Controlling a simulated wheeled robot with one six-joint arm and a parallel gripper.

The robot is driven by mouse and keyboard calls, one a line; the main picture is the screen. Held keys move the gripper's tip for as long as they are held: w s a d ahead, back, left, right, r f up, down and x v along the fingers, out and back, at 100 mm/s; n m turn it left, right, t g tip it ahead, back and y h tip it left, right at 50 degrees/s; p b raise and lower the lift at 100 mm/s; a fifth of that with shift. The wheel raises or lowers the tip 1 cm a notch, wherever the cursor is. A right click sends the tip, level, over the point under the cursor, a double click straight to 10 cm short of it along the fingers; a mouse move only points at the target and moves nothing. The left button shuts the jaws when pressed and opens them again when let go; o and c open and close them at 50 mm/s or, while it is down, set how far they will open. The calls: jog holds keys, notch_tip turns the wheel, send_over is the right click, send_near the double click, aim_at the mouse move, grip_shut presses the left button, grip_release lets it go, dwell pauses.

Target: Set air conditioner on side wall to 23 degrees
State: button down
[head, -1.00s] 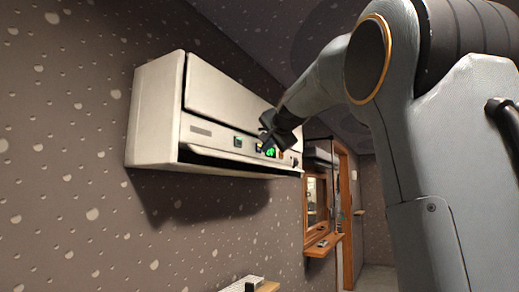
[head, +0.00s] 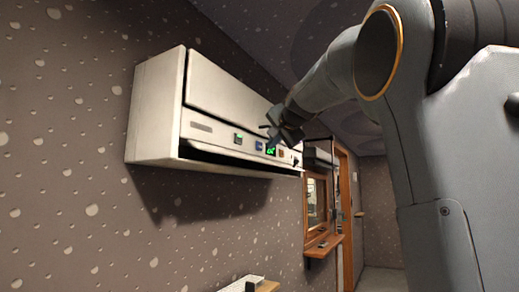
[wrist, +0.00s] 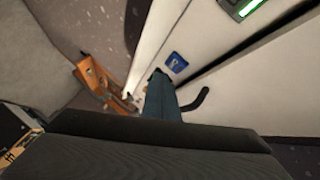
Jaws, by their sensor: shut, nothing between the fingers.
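The white air conditioner (head: 225,105) is mounted high on the side wall. Its front strip carries a green button (head: 238,139), a blue button (head: 259,146), a lit green display (head: 270,150) and a reddish button (head: 282,153). The display's digits are too small to read. My gripper (head: 272,133) is shut and empty, just in front of the strip near the display. In the wrist view, the shut fingers (wrist: 162,98) point at the panel beside a blue button (wrist: 175,62). Part of the lit green display (wrist: 262,12) shows at the top. I cannot tell whether the fingertips touch the panel.
A wood-framed mirror (head: 316,205) with a small shelf (head: 323,245) hangs on the wall beyond the unit. A white object (head: 240,284) lies at the bottom edge. The wall below the unit is bare. My arm fills the right side.

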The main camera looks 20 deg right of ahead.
jog(key=s+d+b, duration=0.2)
jog(key=s, duration=0.1)
jog(key=shift+s+d, duration=0.15)
jog(key=shift+d, duration=0.1)
dwell(2.5)
jog(key=s+n, duration=0.1)
jog(key=n, duration=0.4)
jog(key=s+d+n+b, duration=0.1)
jog(key=n, duration=0.5)
jog(key=s+d+n+b, duration=0.1)
jog(key=n, duration=0.5)
jog(key=shift+d+r+g, duration=0.1)
jog(key=shift+d+g, duration=0.15)
jog(key=shift+g, duration=0.15)
jog(key=shift+w+a, duration=0.1)
jog(key=w+a+p, duration=0.3)
jog(key=w+a, duration=0.2)
jog(key=w, duration=0.1)
jog(key=shift+w+a+p, duration=0.15)
jog(key=shift+w+p, duration=0.2)
jog(key=shift+w, duration=0.05)
